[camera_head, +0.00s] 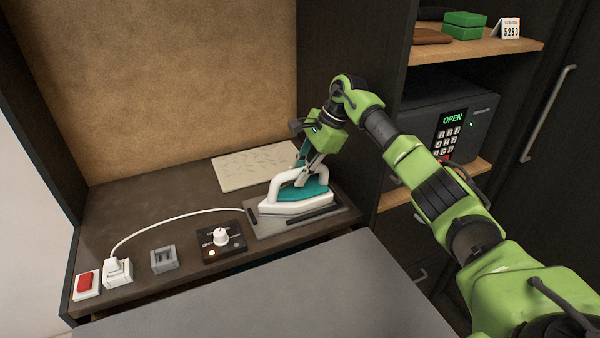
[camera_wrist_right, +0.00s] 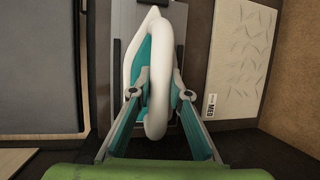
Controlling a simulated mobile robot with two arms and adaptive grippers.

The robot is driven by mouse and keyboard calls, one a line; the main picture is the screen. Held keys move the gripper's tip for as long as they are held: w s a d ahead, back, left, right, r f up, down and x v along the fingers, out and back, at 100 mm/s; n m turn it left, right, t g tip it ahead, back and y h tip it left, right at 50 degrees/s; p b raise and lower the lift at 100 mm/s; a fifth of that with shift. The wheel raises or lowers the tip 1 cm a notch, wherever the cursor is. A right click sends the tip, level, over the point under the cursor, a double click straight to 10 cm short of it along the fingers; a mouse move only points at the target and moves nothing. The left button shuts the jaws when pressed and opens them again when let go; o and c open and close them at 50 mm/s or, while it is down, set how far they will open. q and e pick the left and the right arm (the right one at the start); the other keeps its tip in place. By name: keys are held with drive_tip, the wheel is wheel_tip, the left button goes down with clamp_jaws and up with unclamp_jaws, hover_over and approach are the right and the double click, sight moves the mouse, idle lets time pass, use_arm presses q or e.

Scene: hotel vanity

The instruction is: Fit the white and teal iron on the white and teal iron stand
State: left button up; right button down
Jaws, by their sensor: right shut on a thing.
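The white and teal iron (camera_head: 288,208) is upright with its sole down, on or just above a grey plate with dark side rails, which I take for the stand (camera_head: 267,231). Its nose points left in the head view. I cannot tell whether it touches the plate. My right gripper (camera_head: 303,180) is shut on the iron's white handle from above. In the right wrist view the fingers (camera_wrist_right: 158,93) sit on both sides of the handle (camera_wrist_right: 155,120), and the plate (camera_wrist_right: 124,16) shows beyond the nose. The rear of the plate is hidden. My left gripper is not in view.
A white cord (camera_head: 165,220) runs from a plug (camera_head: 117,268) to the iron area. A dial box (camera_head: 222,243), a grey block (camera_head: 164,260) and a red switch (camera_head: 86,284) line the front edge. A pale patterned board (camera_head: 250,168) lies behind. Shelves with a safe (camera_head: 445,115) stand right.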

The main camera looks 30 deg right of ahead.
idle(0.3)
drive_tip(key=c, duration=1.8)
unclamp_jaws()
drive_tip(key=shift+s+f, duration=0.1)
drive_tip(key=shift+f, duration=0.1)
wheel_tip(320, 180, up, 10)
drive_tip(key=shift+r, duration=0.2)
